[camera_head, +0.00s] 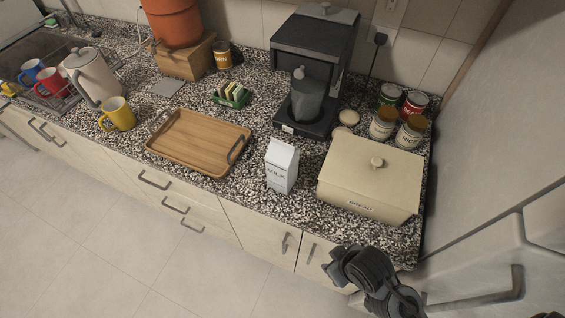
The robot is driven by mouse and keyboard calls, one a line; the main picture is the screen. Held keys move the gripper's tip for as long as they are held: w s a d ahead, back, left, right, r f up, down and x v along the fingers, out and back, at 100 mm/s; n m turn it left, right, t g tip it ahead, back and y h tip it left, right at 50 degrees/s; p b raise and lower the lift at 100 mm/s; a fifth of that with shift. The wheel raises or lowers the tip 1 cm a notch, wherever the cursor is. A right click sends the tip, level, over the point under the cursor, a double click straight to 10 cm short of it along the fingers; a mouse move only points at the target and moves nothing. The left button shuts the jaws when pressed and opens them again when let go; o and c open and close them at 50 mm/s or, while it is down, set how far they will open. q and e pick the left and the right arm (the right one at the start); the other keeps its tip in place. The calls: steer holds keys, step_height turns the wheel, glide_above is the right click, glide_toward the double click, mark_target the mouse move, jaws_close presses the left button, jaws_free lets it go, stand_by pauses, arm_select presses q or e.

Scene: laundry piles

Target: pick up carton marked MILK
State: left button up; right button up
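The white carton marked MILK (282,166) stands upright near the front edge of the counter, between the wooden tray and the bread box. Its gabled top and lettered front are in clear view. My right gripper (343,262) is at the dark end of the arm at the bottom right, in front of the counter and below the bread box. It is apart from the carton, and its fingers cannot be made out clearly. My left gripper is not in view.
A cream bread box (369,183) stands right of the carton, and a wooden tray (198,142) with handles lies left. A black coffee machine (315,62) stands behind. Several cans and jars (383,124) crowd the back right. Speckled counter (257,145) is bare around the carton.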

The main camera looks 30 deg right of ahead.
stand_by(0.3)
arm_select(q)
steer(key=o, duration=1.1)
